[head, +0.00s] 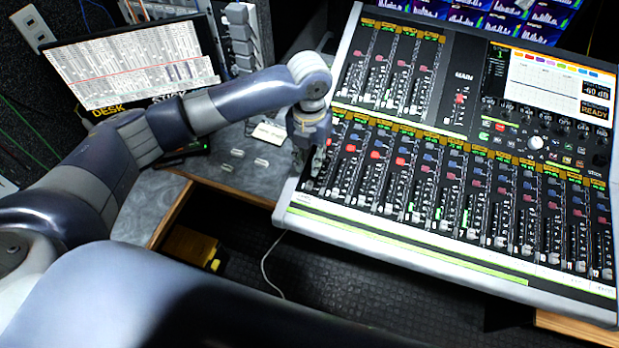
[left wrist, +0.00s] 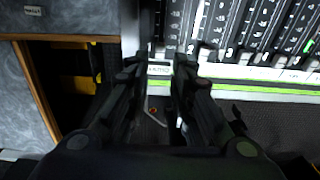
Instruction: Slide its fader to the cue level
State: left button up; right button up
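The mixing console (head: 400,245) slopes across the right of the head view, with a lower row of several channel strips and fader caps. Colored buttons sit above the fader slots. My left gripper (head: 308,170) points down at the leftmost strips and hides part of them. In the left wrist view the left gripper (left wrist: 165,72) has its dark fingers apart. The console's front edge with a white label (left wrist: 160,70) shows between them, and fader slots (left wrist: 225,25) lie beyond. I see no fader cap held. Whether a finger touches a cap cannot be told. My right gripper is out of view.
The console screen (head: 550,85) shows a small "READY" panel at its right. A tilted cue sheet display (head: 130,65) stands on the grey desk (head: 235,180) at the left. Small pale items lie on the desk. An open gap with a yellow object (head: 190,245) is below.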

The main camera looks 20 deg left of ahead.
aim_at(310, 183)
pick_arm(q)
notch_tip(310, 183, down, 9)
jog(key=shift+r+p, duration=0.1)
jog(key=shift+p, duration=0.6)
grip_shut()
